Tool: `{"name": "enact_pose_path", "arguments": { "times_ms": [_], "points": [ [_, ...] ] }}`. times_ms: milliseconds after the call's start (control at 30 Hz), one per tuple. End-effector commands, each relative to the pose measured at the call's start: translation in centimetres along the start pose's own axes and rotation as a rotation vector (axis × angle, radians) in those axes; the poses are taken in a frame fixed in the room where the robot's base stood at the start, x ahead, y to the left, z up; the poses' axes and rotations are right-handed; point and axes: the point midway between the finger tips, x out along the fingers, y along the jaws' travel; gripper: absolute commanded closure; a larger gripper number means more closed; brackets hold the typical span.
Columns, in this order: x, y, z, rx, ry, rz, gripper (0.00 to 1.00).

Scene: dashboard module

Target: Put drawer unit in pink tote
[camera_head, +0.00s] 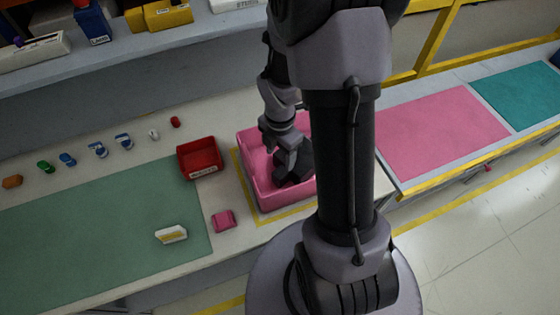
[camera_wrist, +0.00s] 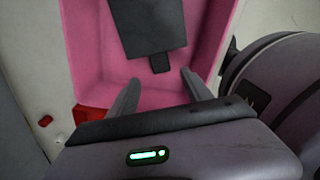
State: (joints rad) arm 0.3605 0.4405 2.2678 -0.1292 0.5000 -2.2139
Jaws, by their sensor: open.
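The pink tote (camera_head: 262,190) stands on the bench inside a yellow outline, partly hidden behind my arm. In the wrist view the tote (camera_wrist: 92,45) fills the upper middle. A dark grey box-like piece with a small tab, which looks like the drawer unit (camera_wrist: 150,35), is inside the tote's outline. It also shows in the head view as a dark shape (camera_head: 304,160), partly hidden by my arm. My gripper (camera_wrist: 160,78) is over the tote with its two fingers apart and nothing between them. The drawer unit lies beyond the fingertips; whether it rests flat on the tote floor is unclear.
A red bin (camera_head: 199,158) stands left of the tote, with a pink block (camera_head: 223,220) in front. A white and yellow piece (camera_head: 171,234) lies on the green mat (camera_head: 95,235). Several small parts line the back. A shelf (camera_head: 160,45) runs above; a pink mat (camera_head: 440,130) is at right.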

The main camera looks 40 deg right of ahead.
Motion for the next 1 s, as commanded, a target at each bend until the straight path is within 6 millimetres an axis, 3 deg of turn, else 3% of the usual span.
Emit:
{"name": "enact_pose_path", "arguments": {
  "times_ms": [167,233,333,400,500,600,733,1000],
  "points": [
    [-2.8,0.2,-0.2,0.040,-0.004,0.012,0.42],
    [-5.5,0.7,-1.3,0.191,-0.011,0.054,0.42],
    [-12.0,0.9,-4.7,0.614,0.021,0.169,0.42],
    [-16.6,-0.1,-7.9,0.969,0.102,0.248,0.42],
    [-21.5,-2.5,-12.2,1.439,0.284,0.306,0.42],
    [-24.2,-5.0,-15.4,1.786,0.468,0.287,0.42],
    [-25.5,-6.8,-17.2,2.010,0.599,0.234,0.42],
    [-25.6,-7.1,-17.5,2.050,0.618,0.221,0.42]
  ]
}}
